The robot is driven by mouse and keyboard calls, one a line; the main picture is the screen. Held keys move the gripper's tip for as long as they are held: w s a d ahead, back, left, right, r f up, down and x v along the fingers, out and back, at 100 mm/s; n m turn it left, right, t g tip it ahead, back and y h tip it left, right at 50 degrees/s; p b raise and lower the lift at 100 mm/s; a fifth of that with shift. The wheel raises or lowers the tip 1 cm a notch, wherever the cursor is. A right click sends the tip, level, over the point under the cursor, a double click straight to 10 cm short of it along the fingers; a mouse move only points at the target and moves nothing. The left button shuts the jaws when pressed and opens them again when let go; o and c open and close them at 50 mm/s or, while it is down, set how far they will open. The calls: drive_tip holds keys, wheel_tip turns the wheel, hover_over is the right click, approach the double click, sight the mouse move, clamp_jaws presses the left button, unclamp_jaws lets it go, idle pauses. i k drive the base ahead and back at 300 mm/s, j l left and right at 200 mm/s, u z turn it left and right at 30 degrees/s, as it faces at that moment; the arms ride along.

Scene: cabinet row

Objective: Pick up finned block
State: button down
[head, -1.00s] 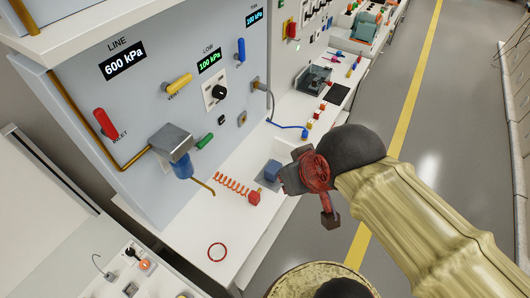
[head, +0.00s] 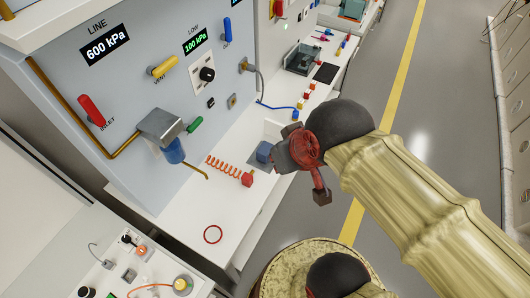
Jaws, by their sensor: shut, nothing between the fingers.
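I cannot pick out fins on any block for certain. A small blue block (head: 264,152) sits on a grey pad on the white bench and may be the finned block. My gripper (head: 285,155), dark grey and red, is in the head view just right of the blue block, over the bench's front edge. It looks shut and empty. Its fingertips are small and partly turned away, and the height between them and the bench is unclear.
A panel with gauges and coloured levers (head: 165,66) stands behind the bench.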

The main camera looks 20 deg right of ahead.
sight(263, 153)
drive_tip(key=l+u, duration=0.15)
drive_tip(key=l, duration=0.5)
drive_tip(key=l+u, duration=0.2)
drive_tip(key=l, duration=0.45)
drive_tip(key=k+l+u, duration=0.15)
drive_tip(key=l, duration=0.5)
drive_tip(key=l+u, duration=0.15)
drive_tip(key=l, duration=0.45)
drive_tip(key=k, duration=0.05)
